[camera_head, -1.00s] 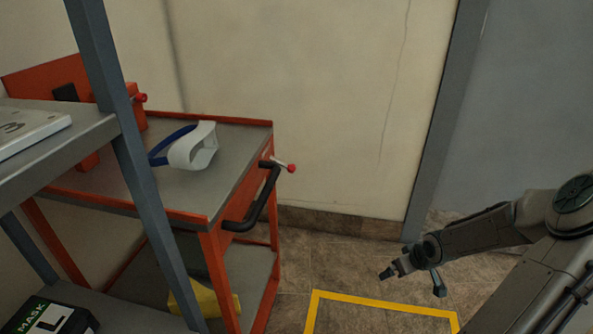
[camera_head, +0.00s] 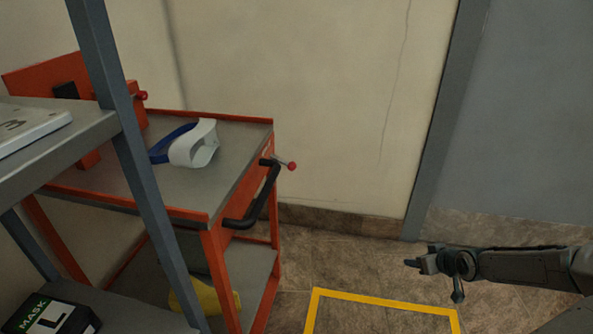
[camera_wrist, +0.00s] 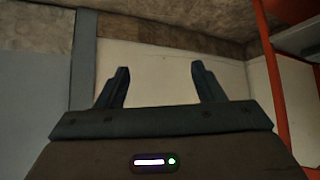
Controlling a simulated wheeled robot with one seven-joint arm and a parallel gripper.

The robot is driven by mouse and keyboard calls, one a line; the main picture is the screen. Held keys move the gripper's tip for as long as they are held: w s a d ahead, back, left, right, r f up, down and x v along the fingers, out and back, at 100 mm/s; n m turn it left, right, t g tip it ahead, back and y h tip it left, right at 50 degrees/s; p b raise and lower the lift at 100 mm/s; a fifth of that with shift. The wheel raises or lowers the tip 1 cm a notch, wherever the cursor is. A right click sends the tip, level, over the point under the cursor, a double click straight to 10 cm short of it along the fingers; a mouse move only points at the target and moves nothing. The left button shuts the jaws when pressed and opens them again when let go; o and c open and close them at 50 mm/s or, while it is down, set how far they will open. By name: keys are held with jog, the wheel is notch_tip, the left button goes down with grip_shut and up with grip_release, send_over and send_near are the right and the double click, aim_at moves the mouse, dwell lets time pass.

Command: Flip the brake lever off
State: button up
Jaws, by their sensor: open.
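An orange cart (camera_head: 200,218) with a grey top stands left of centre in the head view. A short lever with a red knob (camera_head: 291,166) sticks out from the cart's right end, beside the black handle (camera_head: 262,200). A second red knob (camera_head: 142,96) is on the orange upright panel at the cart's back left. Which one is the brake lever I cannot tell for certain. My gripper (camera_head: 410,262) is at the right, well apart from the cart. In the wrist view my gripper (camera_wrist: 160,85) is open with nothing between its fingers.
A grey shelf (camera_head: 60,160) with a blue-grey post stands at the near left, partly hiding the cart. A white and blue visor (camera_head: 193,146) lies on the cart top. Floor is free between cart and arm, with a yellow outline (camera_head: 385,302) on it.

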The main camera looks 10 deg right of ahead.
jog(key=a, duration=0.1)
jog(key=a+g, duration=0.1)
jog(key=a, duration=0.1)
jog(key=shift+w+a+f+n+g, duration=0.1)
jog(key=shift+a+f+n+g, duration=0.05)
jog(key=shift+n+g, duration=0.15)
jog(key=c, duration=1)
jog(key=a+g, duration=0.1)
jog(key=a, duration=0.1)
jog(key=s+a+r+g, duration=0.1)
jog(key=a, duration=0.1)
jog(key=a+g+h, duration=0.1)
jog(key=shift+s+a+r+n, duration=0.3)
jog(key=shift+a+r, duration=0.1)
grip_shut()
jog(key=s+a+r+g, duration=0.1)
jog(key=s+a+r, duration=0.4)
jog(key=a, duration=0.3)
jog(key=s+a+r+m+g, duration=0.1)
jog(key=s+a+r, duration=0.4)
jog(key=a+r, duration=0.2)
jog(key=s+a+r+m+g, duration=0.1)
jog(key=s+a+r, duration=0.3)
jog(key=a+r, duration=0.2)
jog(key=a, duration=0.2)
jog(key=shift+s+a+r, duration=0.15)
jog(key=shift+s+a, duration=0.2)
jog(key=shift+s, duration=0.05)
